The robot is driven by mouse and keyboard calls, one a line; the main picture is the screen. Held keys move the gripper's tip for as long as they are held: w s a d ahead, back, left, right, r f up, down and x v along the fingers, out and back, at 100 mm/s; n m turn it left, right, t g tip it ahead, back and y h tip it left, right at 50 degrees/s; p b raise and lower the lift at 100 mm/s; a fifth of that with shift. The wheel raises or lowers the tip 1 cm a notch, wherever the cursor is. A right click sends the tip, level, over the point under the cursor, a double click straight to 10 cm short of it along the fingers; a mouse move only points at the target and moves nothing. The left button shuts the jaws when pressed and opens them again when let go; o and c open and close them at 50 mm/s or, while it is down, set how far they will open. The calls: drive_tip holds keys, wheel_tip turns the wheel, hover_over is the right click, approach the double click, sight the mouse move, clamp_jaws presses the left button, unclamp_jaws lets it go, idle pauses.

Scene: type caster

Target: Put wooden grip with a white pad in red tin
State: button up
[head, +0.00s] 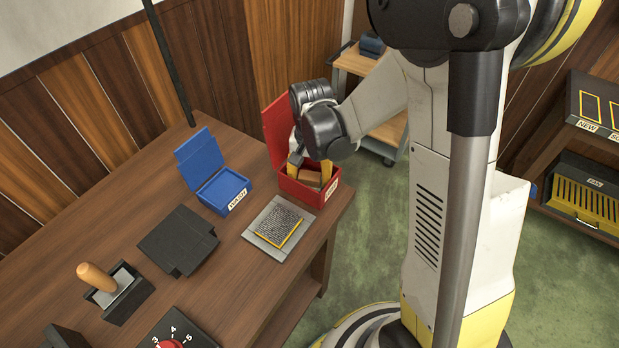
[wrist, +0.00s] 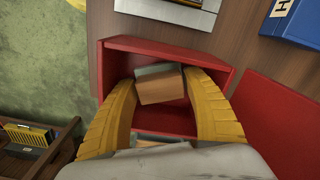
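The red tin (head: 305,194) stands open on the table's right end, its lid tilted up behind it; it also shows in the wrist view (wrist: 105,70). A wooden block (wrist: 160,88) with a pale grey-green face lies inside; it shows in the head view too (head: 309,179). My gripper (wrist: 162,78) reaches down into the tin, its yellow fingers apart on either side of this block. Contact is hard to judge. Another wooden and greenish piece (wrist: 158,141) shows nearer my palm, partly hidden.
A blue open tin (head: 222,188) stands left of the red one. A grey plate with a yellow-edged textured pad (head: 278,226) lies in front. A black flat case (head: 178,240) and a wooden-handled stamp (head: 97,279) are farther left. The table's right edge is close to the red tin.

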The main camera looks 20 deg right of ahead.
sight(310, 176)
wheel_tip(310, 176, up, 12)
drive_tip(key=p, duration=0.5)
drive_tip(key=s+r+n+t, duration=0.6)
drive_tip(key=s+r+t, duration=0.1)
drive_tip(key=s+r, duration=0.4)
drive_tip(key=shift+s, duration=0.9)
drive_tip(key=shift+r, duration=0.1)
